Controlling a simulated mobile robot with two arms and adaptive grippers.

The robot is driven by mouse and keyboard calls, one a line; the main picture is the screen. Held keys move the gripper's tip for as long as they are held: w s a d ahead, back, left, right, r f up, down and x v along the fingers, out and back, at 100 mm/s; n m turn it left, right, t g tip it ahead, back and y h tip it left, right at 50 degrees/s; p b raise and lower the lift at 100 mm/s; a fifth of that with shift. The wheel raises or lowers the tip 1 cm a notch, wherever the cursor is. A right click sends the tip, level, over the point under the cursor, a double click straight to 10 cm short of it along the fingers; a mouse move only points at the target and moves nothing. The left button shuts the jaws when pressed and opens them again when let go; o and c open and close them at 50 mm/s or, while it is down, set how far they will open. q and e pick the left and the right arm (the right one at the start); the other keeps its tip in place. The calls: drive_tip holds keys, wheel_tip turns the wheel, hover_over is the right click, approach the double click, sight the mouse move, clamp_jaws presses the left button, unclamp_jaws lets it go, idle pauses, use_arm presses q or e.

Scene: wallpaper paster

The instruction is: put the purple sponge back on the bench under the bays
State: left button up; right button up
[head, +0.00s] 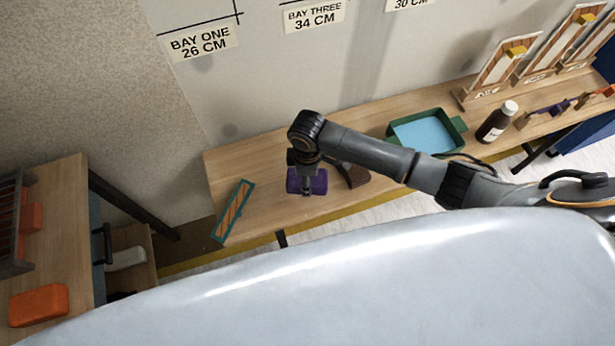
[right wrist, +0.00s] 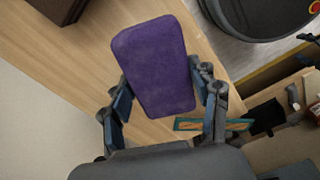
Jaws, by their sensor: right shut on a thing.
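The purple sponge (head: 293,181) is in my right gripper (head: 307,180), which points down over the wooden bench (head: 268,186) under the bay labels. In the right wrist view the sponge (right wrist: 152,62) sits between the two fingers of my right gripper (right wrist: 170,100), with a finger on each side. The bench top (right wrist: 95,85) shows behind it. I cannot tell whether the sponge touches the bench or hangs a little above it. My left gripper is not in view.
Farther right are a green tray (head: 425,134) and a dark bottle (head: 497,121). Orange sponges (head: 40,305) lie on the left table.

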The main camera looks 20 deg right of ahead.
drive_tip(key=w+f, duration=0.1)
drive_tip(key=w+d+f, duration=0.1)
drive_tip(key=shift+f, duration=0.35)
drive_tip(key=shift+w+f, duration=0.25)
wheel_tip(320, 180, down, 2)
drive_tip(key=shift+f, duration=0.2)
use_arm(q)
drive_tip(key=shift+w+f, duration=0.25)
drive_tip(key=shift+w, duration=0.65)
use_arm(e)
drive_tip(key=shift+f, duration=0.4)
drive_tip(key=o, duration=1.2)
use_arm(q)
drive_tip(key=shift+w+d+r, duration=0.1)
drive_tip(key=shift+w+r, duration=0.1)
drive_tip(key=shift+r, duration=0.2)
use_arm(e)
wheel_tip(320, 180, up, 12)
drive_tip(key=shift+d+r, duration=0.1)
